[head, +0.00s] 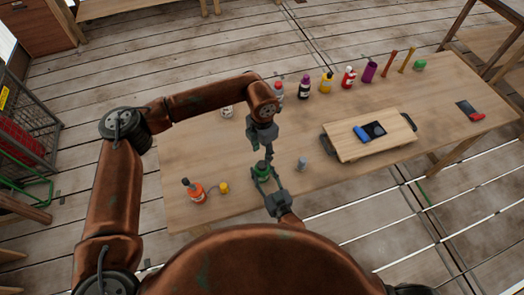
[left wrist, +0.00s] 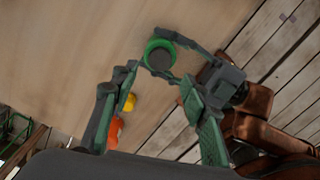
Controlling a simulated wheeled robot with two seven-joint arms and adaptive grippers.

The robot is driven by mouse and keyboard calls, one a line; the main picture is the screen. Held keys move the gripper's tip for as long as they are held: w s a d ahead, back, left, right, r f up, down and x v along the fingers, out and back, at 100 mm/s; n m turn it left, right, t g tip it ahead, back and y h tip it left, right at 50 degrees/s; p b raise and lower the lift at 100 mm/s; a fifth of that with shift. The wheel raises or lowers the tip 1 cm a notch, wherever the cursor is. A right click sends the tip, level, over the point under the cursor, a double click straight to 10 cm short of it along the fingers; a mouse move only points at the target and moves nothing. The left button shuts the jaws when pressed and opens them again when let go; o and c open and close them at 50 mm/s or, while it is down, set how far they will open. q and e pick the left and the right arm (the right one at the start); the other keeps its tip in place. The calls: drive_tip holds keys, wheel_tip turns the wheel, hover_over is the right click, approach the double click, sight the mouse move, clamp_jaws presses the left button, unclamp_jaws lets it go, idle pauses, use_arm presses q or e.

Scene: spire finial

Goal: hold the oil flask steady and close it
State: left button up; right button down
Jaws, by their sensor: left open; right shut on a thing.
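A green flask (head: 262,169) stands near the table's front edge; I take it for the oil flask. My right gripper (head: 266,181) is shut on it from the near side. In the left wrist view the flask (left wrist: 158,55) shows a green rim around a dark grey round top; I cannot tell whether that is a cap or an opening. My left gripper (head: 264,146) is open and empty, pointing down above the flask. In the left wrist view the left gripper's fingers (left wrist: 158,78) are spread apart, with the flask beyond their tips.
An orange bottle (head: 194,193) and a small yellow piece (head: 224,187) stand to the left. A small grey cylinder (head: 303,163) stands to the right. A wooden board (head: 352,146) lies farther right. Several bottles, including a red one (head: 348,77), line the far edge.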

sight(262, 164)
use_arm(q)
drive_tip(key=shift+r+n, duration=0.1)
drive_tip(key=shift+n, duration=0.4)
drive_tip(key=shift+f, duration=4)
drive_tip(key=shift+c, duration=0.7)
clamp_jaws()
drive_tip(key=shift+o, duration=1.5)
unclamp_jaws()
